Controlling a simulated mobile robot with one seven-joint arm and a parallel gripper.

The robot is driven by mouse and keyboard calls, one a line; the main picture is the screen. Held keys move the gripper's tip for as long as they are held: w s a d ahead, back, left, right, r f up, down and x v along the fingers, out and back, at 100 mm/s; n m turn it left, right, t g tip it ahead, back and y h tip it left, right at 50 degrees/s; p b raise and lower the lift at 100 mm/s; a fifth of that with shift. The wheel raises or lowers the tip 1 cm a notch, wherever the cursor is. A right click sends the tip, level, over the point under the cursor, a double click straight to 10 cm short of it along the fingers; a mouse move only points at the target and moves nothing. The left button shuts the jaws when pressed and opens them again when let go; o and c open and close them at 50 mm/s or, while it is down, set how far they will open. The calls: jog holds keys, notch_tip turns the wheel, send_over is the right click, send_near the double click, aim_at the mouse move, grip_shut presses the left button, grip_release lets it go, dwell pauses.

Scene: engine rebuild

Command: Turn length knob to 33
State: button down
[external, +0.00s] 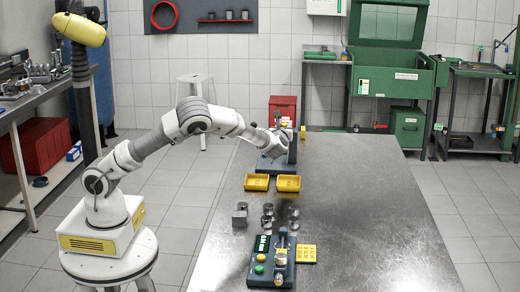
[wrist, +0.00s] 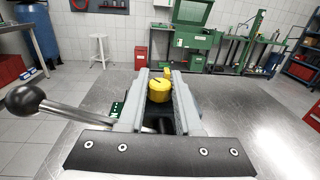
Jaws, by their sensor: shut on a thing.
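A yellow round knob (wrist: 159,90) with a dark line on its top shows between the two fingers of my gripper (wrist: 161,78) in the wrist view. The fingers are shut on the knob's sides. No number can be read on it. A green marked plate (wrist: 117,108) shows left of the fingers in the wrist view.
A lever with a black ball end (wrist: 24,101) sticks out at left in the wrist view. Two yellow trays (external: 257,182), several metal parts (external: 268,212) and a second device with a green display (external: 262,243) stand nearer on the table. The table's right side (external: 380,210) is clear.

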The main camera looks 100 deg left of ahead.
jog(key=shift+r+g+p, duration=0.1)
jog(key=shift+g+p, duration=0.2)
jog(key=shift+p, duration=0.15)
jog(key=shift+r+n+g+p, duration=0.1)
jog(key=shift+n+g+p, duration=0.55)
jog(key=shift+p, duration=0.25)
jog(key=shift+n+g+p, duration=0.55)
jog(key=shift+g+p, duration=0.25)
jog(key=shift+g, duration=0.15)
jog(key=shift+f+n+g+h+p, duration=0.15)
jog(key=shift+n+g+h+p, duration=0.1)
jog(key=shift+n+g, duration=0.5)
jog(key=shift+f+n+g+h+p, duration=0.2)
jog(key=shift+n+g, duration=0.25)
jog(key=shift+g, duration=0.9)
jog(key=shift+r+n+g+h+b, duration=0.1)
jog(key=shift+n+g+h+b, duration=0.35)
jog(key=shift+n+g+h, duration=0.65)
